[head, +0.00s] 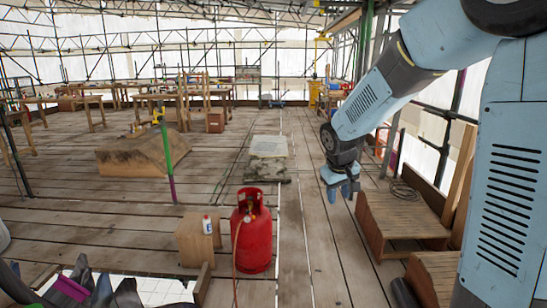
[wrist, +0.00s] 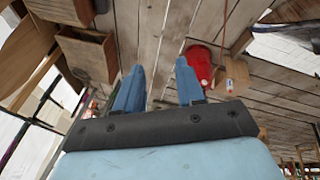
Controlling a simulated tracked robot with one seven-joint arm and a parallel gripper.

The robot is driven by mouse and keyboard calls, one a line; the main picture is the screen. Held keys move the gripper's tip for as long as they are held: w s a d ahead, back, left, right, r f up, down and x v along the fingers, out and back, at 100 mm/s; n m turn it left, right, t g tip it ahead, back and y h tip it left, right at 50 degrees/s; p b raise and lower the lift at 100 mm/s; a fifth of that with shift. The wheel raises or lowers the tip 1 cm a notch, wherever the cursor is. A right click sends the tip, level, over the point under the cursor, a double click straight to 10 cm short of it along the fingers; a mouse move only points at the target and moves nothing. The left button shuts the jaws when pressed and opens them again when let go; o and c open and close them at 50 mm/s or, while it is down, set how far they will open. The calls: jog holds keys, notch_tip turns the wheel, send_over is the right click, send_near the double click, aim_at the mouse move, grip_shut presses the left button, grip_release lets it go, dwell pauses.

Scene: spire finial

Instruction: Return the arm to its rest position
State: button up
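My light-blue arm hangs down on the right of the head view. My gripper (head: 342,186) is at its end, above the plank floor, with nothing visible beneath it but boards. In the wrist view my gripper (wrist: 158,82) shows two blue fingers spread apart with bare planks between them. It is open and empty. The fingers touch nothing that I can see.
A red gas cylinder (head: 252,232) stands left of my gripper, beside a wooden block (head: 196,240) with a small white bottle (head: 207,224). Wooden boxes (head: 400,222) stand at the right. A stone slab (head: 268,146) lies farther back. Planks between are clear.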

jog(key=s+d+r+m, duration=0.1)
jog(key=s+r, duration=0.2)
jog(key=s, duration=0.6)
jog(key=s+d+r+m+t+y, duration=0.1)
jog(key=s+r, duration=0.3)
jog(key=s, duration=0.5)
jog(key=s+d+r+m, duration=0.2)
jog(key=s+d+r, duration=0.1)
jog(key=s, duration=0.6)
jog(key=shift+s+r+t+y, duration=0.2)
jog(key=shift+r+t+y, duration=0.1)
jog(key=shift+r, duration=0.3)
